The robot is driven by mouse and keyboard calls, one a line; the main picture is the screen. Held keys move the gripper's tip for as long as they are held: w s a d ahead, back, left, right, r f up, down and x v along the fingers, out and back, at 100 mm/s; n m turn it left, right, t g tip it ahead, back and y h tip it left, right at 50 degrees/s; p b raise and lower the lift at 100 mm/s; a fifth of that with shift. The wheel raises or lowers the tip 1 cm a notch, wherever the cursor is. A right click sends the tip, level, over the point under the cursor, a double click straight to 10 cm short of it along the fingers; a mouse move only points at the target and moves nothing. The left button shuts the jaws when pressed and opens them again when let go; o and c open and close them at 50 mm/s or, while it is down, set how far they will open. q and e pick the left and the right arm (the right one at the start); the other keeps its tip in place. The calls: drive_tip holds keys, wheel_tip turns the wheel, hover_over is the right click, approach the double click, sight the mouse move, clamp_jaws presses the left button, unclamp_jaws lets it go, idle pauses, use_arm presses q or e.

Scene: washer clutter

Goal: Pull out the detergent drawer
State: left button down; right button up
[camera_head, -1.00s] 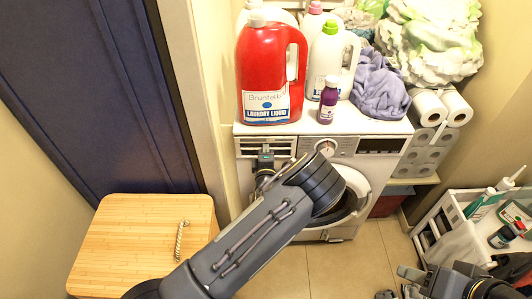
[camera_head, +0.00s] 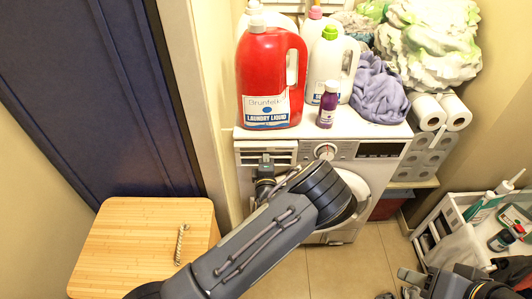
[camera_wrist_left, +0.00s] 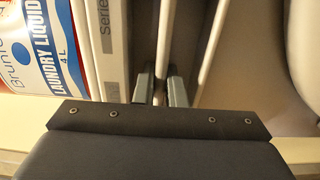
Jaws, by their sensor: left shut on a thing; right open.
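The detergent drawer (camera_head: 247,157) is the white panel at the upper left of the washing machine's front (camera_head: 400,158). My left gripper (camera_head: 265,160) is at the drawer front, with its arm crossing from the lower left. In the left wrist view its two grey fingertips (camera_wrist_left: 161,88) are shut on a narrow pale strip, the drawer's handle edge (camera_wrist_left: 166,45). How far the drawer stands out cannot be told. My right gripper (camera_head: 404,284) is open and empty at the lower right, away from the washer.
A red laundry liquid bottle (camera_head: 270,75), a small purple bottle (camera_head: 328,104), a white bottle (camera_head: 328,62) and a purple cloth (camera_head: 378,90) stand on the washer. A wooden-lidded box (camera_head: 135,240) is at left. A white cart (camera_head: 448,235) is at right.

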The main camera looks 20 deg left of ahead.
use_arm(q)
drive_tip(key=shift+p+v, duration=0.3)
drive_tip(key=shift+v, duration=0.85)
drive_tip(key=p+v, duration=0.1)
drive_tip(key=v, duration=0.3)
drive_tip(key=shift+s+d, duration=0.1)
drive_tip(key=shift+s, duration=0.3)
drive_tip(key=shift+p+v, duration=0.4)
drive_tip(key=shift+v, duration=1.7)
